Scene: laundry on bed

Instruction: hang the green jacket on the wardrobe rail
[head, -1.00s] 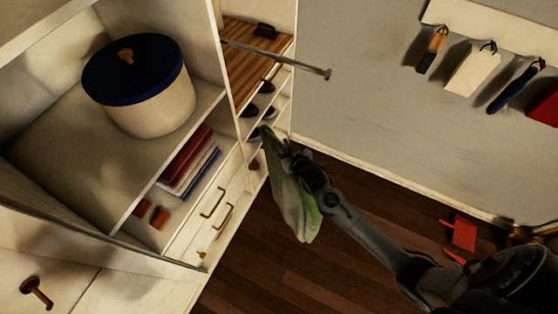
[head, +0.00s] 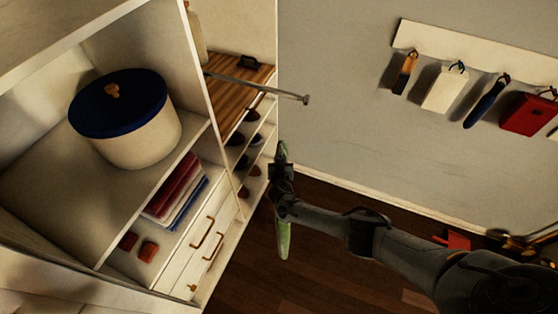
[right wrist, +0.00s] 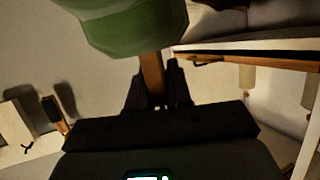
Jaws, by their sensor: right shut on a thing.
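The green jacket (head: 284,238) hangs below my right gripper (head: 281,163) in the head view, seen as a narrow strip, with a green bit above the gripper too. In the right wrist view the green jacket (right wrist: 130,28) fills the top. A brown wooden piece (right wrist: 152,75) joined to it sits between the fingers of my right gripper (right wrist: 157,85), which is shut on it. The wardrobe rail (head: 258,87) is a thin metal bar in the head view, its knobbed end above and right of the gripper, apart from the jacket. My left gripper is not in view.
The wardrobe has a shelf with a blue-lidded round box (head: 125,118), folded cloths (head: 175,188) and drawers (head: 208,240). Shoes stand on shelves (head: 252,150) below the rail. Several items hang on a wall board (head: 480,52). A red object (head: 455,240) lies on the floor.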

